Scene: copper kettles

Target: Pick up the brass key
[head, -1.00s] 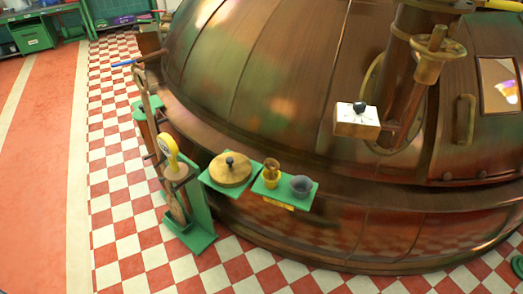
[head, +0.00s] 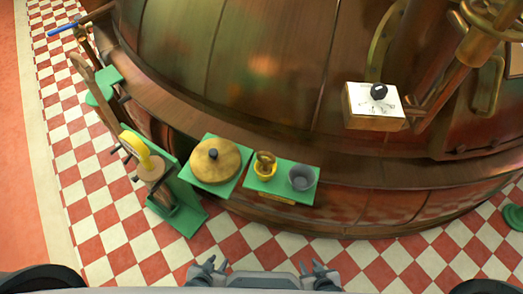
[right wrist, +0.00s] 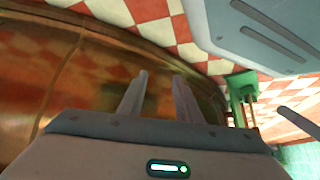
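A small brass-coloured piece (head: 265,159) stands in a yellow cup (head: 264,171) on a green shelf at the kettle's side in the head view. It may be the brass key, but its shape is too small to be sure. My left gripper (head: 212,264) is at the bottom edge of the head view, below the shelves and apart from them, with its fingers apart. My right gripper (head: 320,268) is to its right, also low. In the right wrist view my right gripper (right wrist: 160,76) is open, with nothing between its fingers.
A grey cup (head: 302,177) shares the green shelf (head: 283,189). A round wooden lid with a black knob (head: 214,158) is on the shelf to the left. A white-faced box with a black knob (head: 376,104) is mounted higher right. The copper kettle (head: 230,60) fills the back.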

